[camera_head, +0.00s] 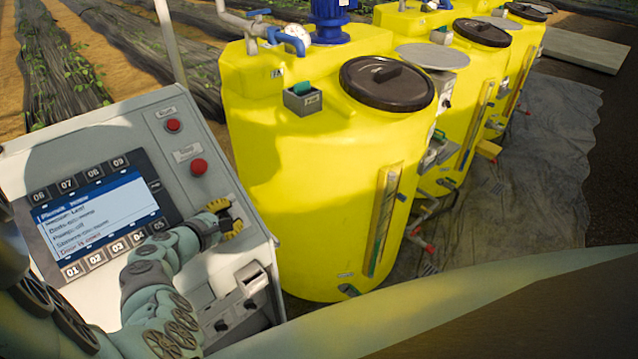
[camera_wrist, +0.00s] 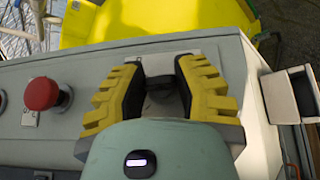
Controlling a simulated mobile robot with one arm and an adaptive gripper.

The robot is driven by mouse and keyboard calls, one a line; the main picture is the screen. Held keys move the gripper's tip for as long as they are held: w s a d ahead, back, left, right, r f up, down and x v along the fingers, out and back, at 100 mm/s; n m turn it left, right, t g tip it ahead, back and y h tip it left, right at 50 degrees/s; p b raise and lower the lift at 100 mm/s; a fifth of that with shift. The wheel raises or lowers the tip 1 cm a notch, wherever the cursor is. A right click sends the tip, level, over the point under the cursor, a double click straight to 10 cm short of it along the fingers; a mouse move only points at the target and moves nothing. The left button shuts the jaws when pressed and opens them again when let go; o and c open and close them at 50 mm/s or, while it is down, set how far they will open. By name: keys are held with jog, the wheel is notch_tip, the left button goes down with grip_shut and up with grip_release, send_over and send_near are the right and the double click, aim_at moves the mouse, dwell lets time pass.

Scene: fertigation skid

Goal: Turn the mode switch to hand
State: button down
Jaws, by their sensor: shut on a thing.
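The mode switch shows as a dark knob (camera_wrist: 162,98) in the wrist view, set on a light plate on the grey panel top. My gripper (camera_wrist: 160,90) has yellow ribbed fingers on both sides of the knob and is shut on it. In the head view my gripper (camera_head: 230,217) is at the right edge of the control panel (camera_head: 130,115), below the red buttons. There the knob is hidden by the fingers. The switch's markings and its pointing direction cannot be made out.
A red mushroom button (camera_wrist: 41,94) stands left of my gripper; it also shows in the head view (camera_head: 198,167), below a smaller red button (camera_head: 173,125). A lit display (camera_head: 95,210) is to the left. Yellow tanks (camera_head: 310,160) stand close behind the panel. A small open box (camera_wrist: 289,97) juts from its side.

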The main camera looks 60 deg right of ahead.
dwell(0.4)
jog(key=c, duration=0.7)
grip_release()
jog(key=shift+o, duration=0.2)
jog(key=shift+a+r, duration=0.25)
jog(key=shift+a, duration=0.2)
jog(key=v, duration=1.1)
jog(key=shift+r, duration=0.1)
